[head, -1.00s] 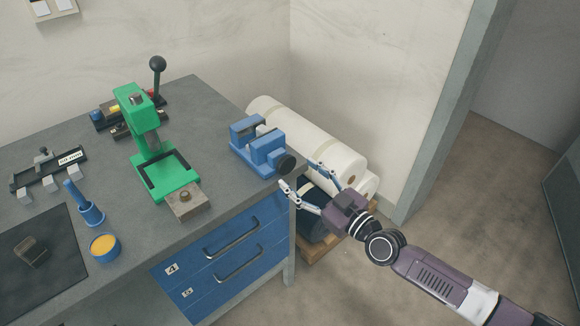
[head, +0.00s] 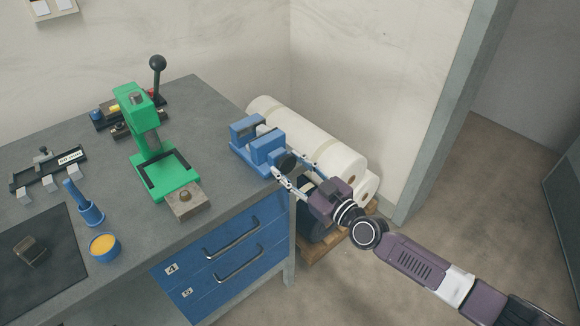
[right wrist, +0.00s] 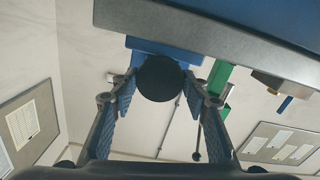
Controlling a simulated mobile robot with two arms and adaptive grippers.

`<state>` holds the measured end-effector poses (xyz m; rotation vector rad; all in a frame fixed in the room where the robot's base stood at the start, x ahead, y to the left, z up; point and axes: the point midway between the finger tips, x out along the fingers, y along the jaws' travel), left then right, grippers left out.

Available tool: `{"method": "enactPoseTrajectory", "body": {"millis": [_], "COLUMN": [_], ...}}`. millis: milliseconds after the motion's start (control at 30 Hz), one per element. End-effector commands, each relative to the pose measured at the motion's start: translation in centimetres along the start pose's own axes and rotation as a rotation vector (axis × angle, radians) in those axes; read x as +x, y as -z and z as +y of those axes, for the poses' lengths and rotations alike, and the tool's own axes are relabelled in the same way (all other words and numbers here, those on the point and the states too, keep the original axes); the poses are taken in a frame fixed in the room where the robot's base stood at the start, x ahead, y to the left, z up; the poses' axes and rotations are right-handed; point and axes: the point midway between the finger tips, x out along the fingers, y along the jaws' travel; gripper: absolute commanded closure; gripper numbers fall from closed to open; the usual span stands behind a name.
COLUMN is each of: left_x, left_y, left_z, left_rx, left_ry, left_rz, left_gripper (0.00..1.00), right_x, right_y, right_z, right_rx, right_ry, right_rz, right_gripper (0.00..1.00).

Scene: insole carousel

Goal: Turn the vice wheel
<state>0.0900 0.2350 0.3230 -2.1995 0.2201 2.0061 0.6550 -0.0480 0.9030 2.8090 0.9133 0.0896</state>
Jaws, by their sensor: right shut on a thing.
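The blue vice (head: 258,146) stands at the right end of the grey workbench. Its dark round wheel (head: 287,161) faces the bench's right edge. My right gripper (head: 285,170) is at the wheel, with one finger on each side of it. In the right wrist view the black wheel (right wrist: 159,78) sits between the two blue-padded fingertips of the right gripper (right wrist: 158,84), and the fingers are shut on it. The blue vice body (right wrist: 172,50) shows behind the wheel. My left gripper is not in view.
A green press (head: 150,140) stands left of the vice on the bench (head: 140,235). White rolls (head: 310,135) lie on a wooden pallet (head: 325,245) beyond the bench's right end. A blue drawer unit (head: 225,260) is below. The floor to the right is clear.

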Motion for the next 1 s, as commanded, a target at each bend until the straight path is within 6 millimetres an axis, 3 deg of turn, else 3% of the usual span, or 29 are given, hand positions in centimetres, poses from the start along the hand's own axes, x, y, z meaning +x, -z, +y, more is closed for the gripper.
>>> {"method": "enactPoseTrajectory", "body": {"millis": [367, 1000], "left_x": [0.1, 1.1], "left_y": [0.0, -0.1], "left_z": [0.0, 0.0], "left_rx": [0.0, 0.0], "left_ry": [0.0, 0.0], "left_rz": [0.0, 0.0], "left_gripper": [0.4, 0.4], "right_x": [0.0, 0.0], "right_y": [-0.1, -0.1], "right_z": [0.0, 0.1], "right_rx": [0.065, 0.501], "right_ry": [-0.002, -0.001], "right_rz": [0.0, 0.0], "right_gripper": [0.82, 0.82]}}
